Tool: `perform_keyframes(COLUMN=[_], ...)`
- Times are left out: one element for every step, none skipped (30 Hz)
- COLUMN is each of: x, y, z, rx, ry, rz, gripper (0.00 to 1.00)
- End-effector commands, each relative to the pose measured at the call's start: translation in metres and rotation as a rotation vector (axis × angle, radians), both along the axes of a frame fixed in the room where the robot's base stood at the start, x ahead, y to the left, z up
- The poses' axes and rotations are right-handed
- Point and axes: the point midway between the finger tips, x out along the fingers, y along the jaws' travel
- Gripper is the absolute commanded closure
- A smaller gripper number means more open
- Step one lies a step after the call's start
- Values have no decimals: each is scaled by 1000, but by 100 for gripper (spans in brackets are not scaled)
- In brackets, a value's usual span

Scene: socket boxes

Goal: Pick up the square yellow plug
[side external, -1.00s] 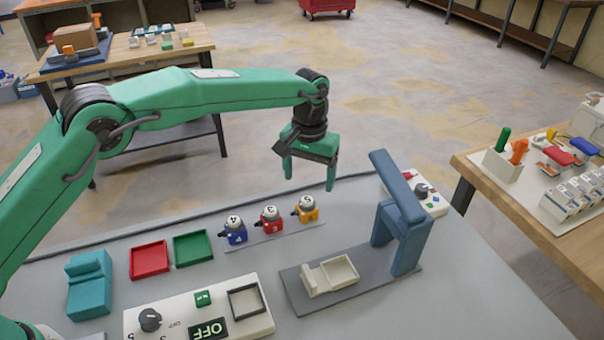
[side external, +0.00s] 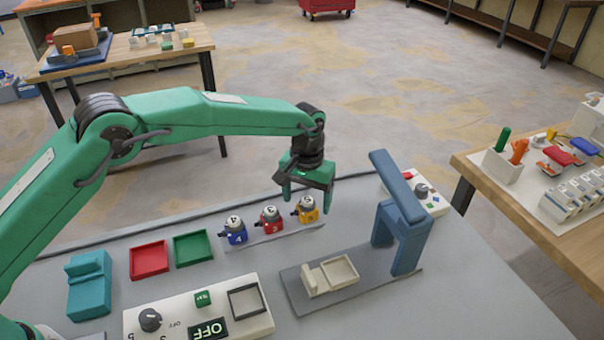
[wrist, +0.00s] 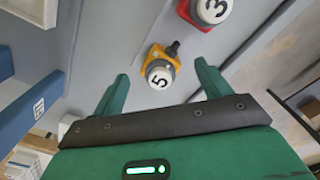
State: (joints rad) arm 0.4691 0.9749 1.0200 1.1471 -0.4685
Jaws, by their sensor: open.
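In the wrist view the yellow plug (wrist: 158,70) shows a white disc marked 5 and lies ahead of and between the fingertips. My gripper (side external: 308,199) is open and empty, just above the yellow plug. In the wrist view my gripper (wrist: 162,78) has its two green fingers spread wide, one on each side. The red plug (side external: 270,219) and the blue plug (side external: 234,231) stand to the left of the yellow one.
A blue bracket (side external: 403,225) on a grey plate stands to the right, with a cream tray (side external: 340,270) beside it. Red (side external: 149,260) and green (side external: 193,248) open trays lie to the left. A control box (side external: 170,322) is at the front.

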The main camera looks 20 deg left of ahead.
Motion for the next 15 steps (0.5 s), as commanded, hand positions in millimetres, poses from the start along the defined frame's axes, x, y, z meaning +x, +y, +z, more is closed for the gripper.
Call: perform_keyframes(x=[0,0,0,0,0,0,0,0,0,0,0,0,0,0,0], y=[0,0,0,0,0,0,0,0,0,0,0,0,0,0,0], z=[-5,-7,-9,-10,-11,-11,-11,-11,-11,-11,-11,-11,-11,-11,-11], rx=[1,1,0,0,0,0,0,0,0,0,0,0,0,0,0], ry=[2,1,0,0,0,-1,-1,-1,-1,-1,-1,-1,-1,-1,0], rz=[0,0,0,0,0,0,0,0,0,0,0,0,0,0,0], gripper=[23,23,23,23,23,23,23,23,23,23,23,23,23,23,23])
